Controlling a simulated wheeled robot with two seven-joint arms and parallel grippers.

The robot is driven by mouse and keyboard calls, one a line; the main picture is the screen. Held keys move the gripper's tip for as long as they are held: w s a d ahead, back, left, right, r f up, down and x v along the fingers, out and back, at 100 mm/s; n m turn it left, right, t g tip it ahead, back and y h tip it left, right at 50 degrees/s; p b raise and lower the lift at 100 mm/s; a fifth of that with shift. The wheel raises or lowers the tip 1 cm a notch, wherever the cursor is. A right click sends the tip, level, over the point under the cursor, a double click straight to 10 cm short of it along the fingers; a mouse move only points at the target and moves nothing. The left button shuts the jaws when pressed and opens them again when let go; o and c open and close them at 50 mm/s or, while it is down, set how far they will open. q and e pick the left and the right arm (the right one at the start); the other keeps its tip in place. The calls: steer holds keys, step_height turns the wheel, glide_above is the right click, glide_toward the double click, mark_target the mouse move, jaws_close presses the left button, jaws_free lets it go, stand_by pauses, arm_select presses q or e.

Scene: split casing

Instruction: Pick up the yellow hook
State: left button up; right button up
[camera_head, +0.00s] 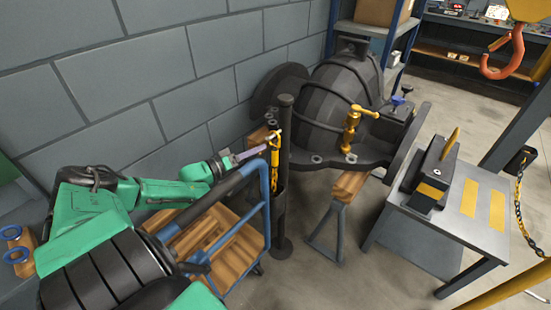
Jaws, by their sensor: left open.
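A small yellow hook (274,138) hangs at the upper part of a black upright post (284,165), with a yellow and black length below it. My left gripper (262,150) comes in from the left on the green arm. Its fingers reach to just beside the hook at the post. The gripper is open. It is too small in the picture to tell whether the fingers touch the hook. My right gripper is not in view.
A wooden cart (215,235) with a blue frame stands below my left arm. A large dark casing (345,90) is behind the post. A grey table (470,225) holds a black and yellow tool (433,178). An orange crane hook (503,60) hangs upper right.

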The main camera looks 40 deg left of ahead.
mark_target(271, 142)
arm_select(q)
steer(key=b+x, duration=0.1)
steer(key=x, duration=0.5)
steer(key=shift+w+b, duration=0.3)
steer(key=shift+a, duration=0.1)
jaws_close()
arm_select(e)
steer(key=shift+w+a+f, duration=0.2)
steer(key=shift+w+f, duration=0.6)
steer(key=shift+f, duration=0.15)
